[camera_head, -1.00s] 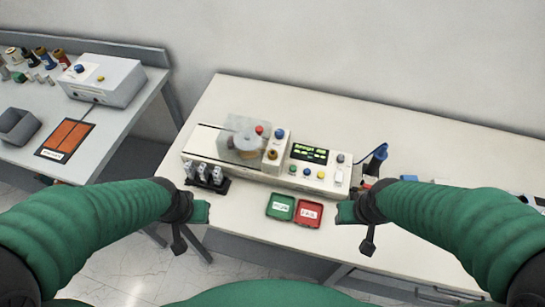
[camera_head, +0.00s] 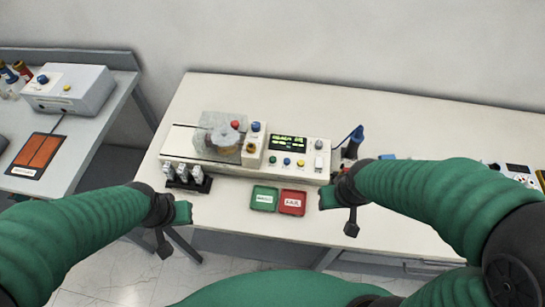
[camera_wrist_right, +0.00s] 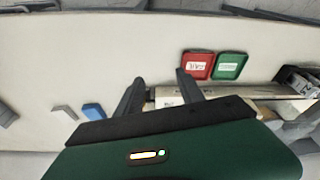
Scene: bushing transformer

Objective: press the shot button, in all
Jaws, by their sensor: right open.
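A beige test machine (camera_head: 228,165) stands on the white table, with a lit display (camera_head: 288,142). A red button (camera_head: 235,125) and a blue knob (camera_head: 256,127) are on its upper part.
A green tray (camera_head: 264,199) and a red tray (camera_head: 292,202) lie before the machine. A black rack with small clear parts (camera_head: 187,177) stands left. A dark blue-handled tool (camera_head: 354,140) is right of the machine. A side table (camera_head: 95,125) holds a grey box (camera_head: 68,90).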

